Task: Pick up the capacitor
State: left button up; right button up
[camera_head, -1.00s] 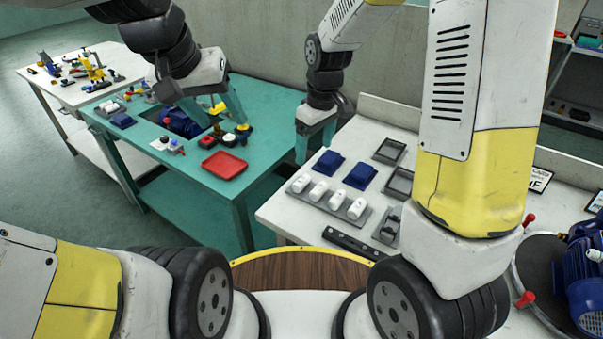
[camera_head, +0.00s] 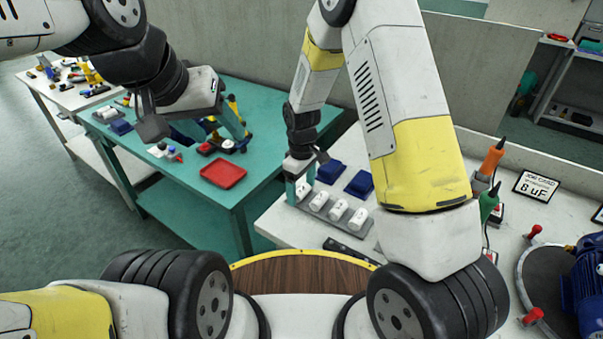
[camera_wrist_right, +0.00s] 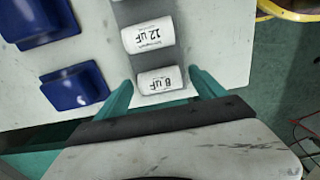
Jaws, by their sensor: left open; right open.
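White cylindrical capacitors sit in a grey rack (camera_head: 323,212) on the white table. In the right wrist view, the end one, labelled 8 uF (camera_wrist_right: 160,80), lies between the two teal fingers of my right gripper (camera_wrist_right: 160,90). The fingers are open, one on each side of it. The neighbouring capacitor (camera_wrist_right: 148,36) is labelled 12 uF. In the head view my right gripper (camera_head: 298,188) is at the left end of the rack, partly covering the end capacitor. My left gripper (camera_head: 232,128) is open above the teal table, near a small black and yellow device.
Two blue blocks (camera_head: 330,171) stand behind the rack. A card reading 8 uF (camera_head: 535,186) stands at the right, near an orange-handled tool (camera_head: 492,160). A blue motor (camera_head: 585,283) is at the right edge. A red tray (camera_head: 223,173) lies on the teal table.

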jog(key=shift+c, duration=0.2)
jog(key=c, duration=1.3)
jog(key=shift+o, duration=0.2)
